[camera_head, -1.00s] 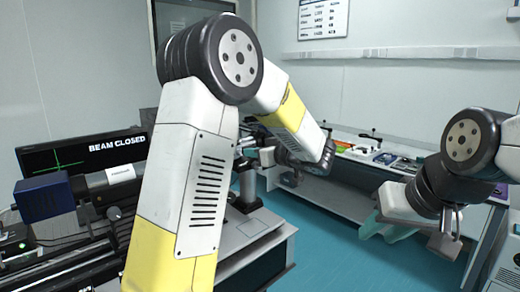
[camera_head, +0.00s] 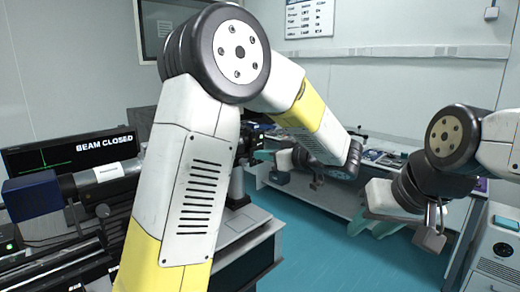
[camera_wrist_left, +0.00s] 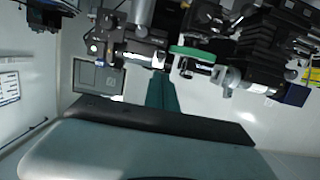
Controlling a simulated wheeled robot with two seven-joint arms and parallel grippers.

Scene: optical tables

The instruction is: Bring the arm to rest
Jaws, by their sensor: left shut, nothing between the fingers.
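My left arm rises through the middle of the head view, bends at a high elbow and slopes down to the right. Its gripper (camera_head: 262,155) points left, partly hidden behind the upper arm. In the left wrist view its teal fingers (camera_wrist_left: 165,92) are together with nothing between them. They extend toward the optics, but contact cannot be judged. My right gripper (camera_head: 372,226) hangs at the right of the head view, over the floor in the picture. Its teal fingers point down-left, and their gap is unclear.
An optical bench with a blue-ended device (camera_head: 38,196) and a "BEAM CLOSED" screen (camera_head: 72,153) is at left. A long bench (camera_head: 310,196) with small items stands at the back. A white cabinet (camera_head: 497,250) is at right. Teal floor (camera_head: 320,260) lies open between.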

